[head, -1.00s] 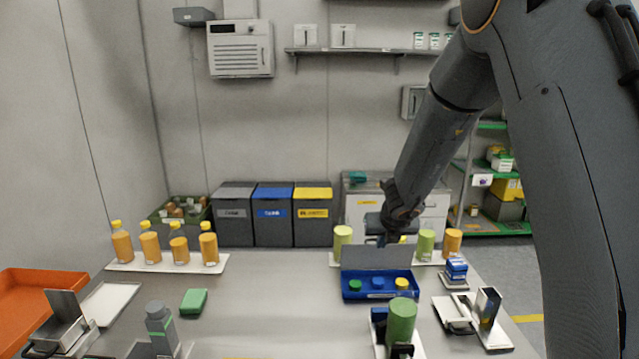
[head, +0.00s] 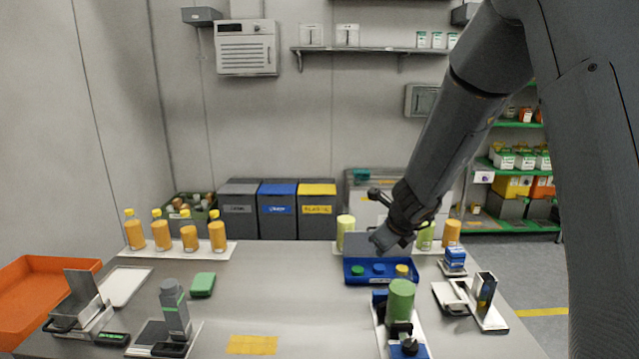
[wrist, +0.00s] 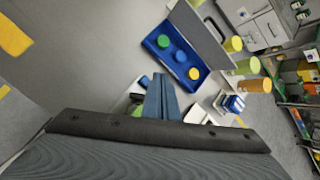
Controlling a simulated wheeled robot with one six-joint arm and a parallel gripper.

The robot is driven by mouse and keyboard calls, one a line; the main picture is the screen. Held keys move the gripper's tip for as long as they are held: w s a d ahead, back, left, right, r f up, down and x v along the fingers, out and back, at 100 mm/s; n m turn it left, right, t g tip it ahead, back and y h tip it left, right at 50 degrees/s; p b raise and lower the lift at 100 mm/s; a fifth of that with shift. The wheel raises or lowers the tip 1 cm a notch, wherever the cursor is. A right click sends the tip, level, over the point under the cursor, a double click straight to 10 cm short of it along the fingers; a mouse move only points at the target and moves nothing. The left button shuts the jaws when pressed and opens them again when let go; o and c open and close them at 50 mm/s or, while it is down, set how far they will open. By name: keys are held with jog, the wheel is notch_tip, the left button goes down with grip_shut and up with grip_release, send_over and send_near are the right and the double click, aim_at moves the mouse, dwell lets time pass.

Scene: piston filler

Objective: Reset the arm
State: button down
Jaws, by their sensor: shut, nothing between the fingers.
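My gripper (head: 384,240) is at the end of my arm, over the back right of the table, just above the blue cap tray (head: 358,280). In the wrist view my gripper's fingers (wrist: 161,97) are together with nothing between them, and the blue tray (wrist: 151,41) with green, blue and yellow caps lies beyond them. The tips point down toward the table in the head view. A green cylinder (head: 400,300) stands on a white-based fixture in front of the tray.
Orange bottles (head: 161,232) stand on a white strip at the back left. Green and orange containers (head: 346,230) stand behind the tray. A grey device (head: 174,308) and a green block (head: 202,284) are at front left. An orange bin (head: 30,290) is at far left. The table's middle is clear.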

jog(key=s+d+f+n+g+b, duration=0.1)
jog(key=s+f+n+g+b, duration=0.1)
jog(key=s+n, duration=1.1)
jog(key=s+d+f+n+g+b, duration=0.2)
jog(key=s+f+n+b, duration=0.3)
jog(key=s+n, duration=0.9)
jog(key=shift+s+f+n+g+h, duration=0.15)
jog(key=shift+f+n+g+h, duration=0.3)
jog(key=shift+n+g, duration=0.3)
